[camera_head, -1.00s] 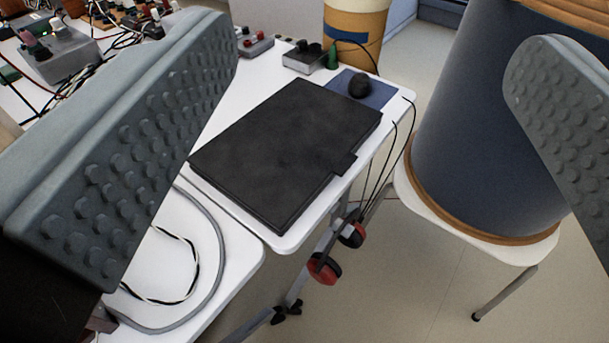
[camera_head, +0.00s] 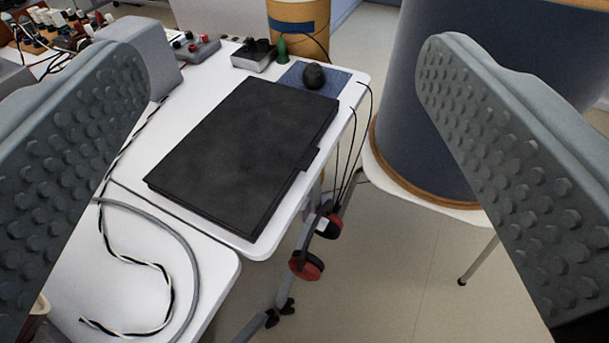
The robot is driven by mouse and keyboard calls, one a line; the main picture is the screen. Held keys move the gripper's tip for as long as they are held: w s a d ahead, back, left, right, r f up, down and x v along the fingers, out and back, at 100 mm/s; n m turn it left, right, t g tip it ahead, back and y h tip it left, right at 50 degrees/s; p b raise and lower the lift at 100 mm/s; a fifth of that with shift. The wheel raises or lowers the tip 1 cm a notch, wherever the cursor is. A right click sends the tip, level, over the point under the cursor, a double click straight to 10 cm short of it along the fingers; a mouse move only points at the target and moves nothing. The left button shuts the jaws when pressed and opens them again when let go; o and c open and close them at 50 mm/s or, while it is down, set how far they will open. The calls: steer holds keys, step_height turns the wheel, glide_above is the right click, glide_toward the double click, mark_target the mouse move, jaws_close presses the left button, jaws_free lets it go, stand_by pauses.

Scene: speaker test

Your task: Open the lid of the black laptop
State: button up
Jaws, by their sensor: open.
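The black laptop (camera_head: 243,155) lies flat and shut on a white table, with a small tab (camera_head: 308,159) jutting from its right edge. My gripper (camera_head: 290,75) is open, with one studded grey finger at the left of the view and the other at the right. The laptop shows between the fingers, farther off. Neither finger appears to touch it, and nothing is between the fingertips.
A blue mat (camera_head: 330,85) with a dark round object (camera_head: 314,76) lies behind the laptop. Boxes with knobs (camera_head: 254,56) and a green cone (camera_head: 282,49) stand at the back. A large dark drum (camera_head: 440,150) stands right. Cables (camera_head: 150,265) lie front left.

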steer(key=w+d+f+m+g+y, duration=0.2)
steer(key=w+f+m+g, duration=0.2)
steer(key=f, duration=0.5)
steer(key=w+d+f+m+g+y, duration=0.2)
steer(key=w+f+m+g, duration=0.25)
steer(key=f, duration=0.55)
steer(key=w+d+f+m+g+y, duration=0.2)
steer(key=w+d+f+m+g, duration=0.15)
steer(key=f, duration=0.55)
steer(key=w+d+f+m+t+y, duration=0.2)
steer(key=d+f+m+y, duration=0.1)
steer(key=d+m+y, duration=0.25)
steer(key=w+d+f+m+t+y, duration=0.2)
steer(key=w+d+m+y, duration=0.15)
steer(key=d+m, duration=0.25)
steer(key=r+x, duration=0.1)
steer(key=x, duration=1.6)
steer(key=shift+s+a+y, duration=0.25)
steer(key=shift+s+y, duration=0.15)
steer(key=shift+s, duration=0.05)
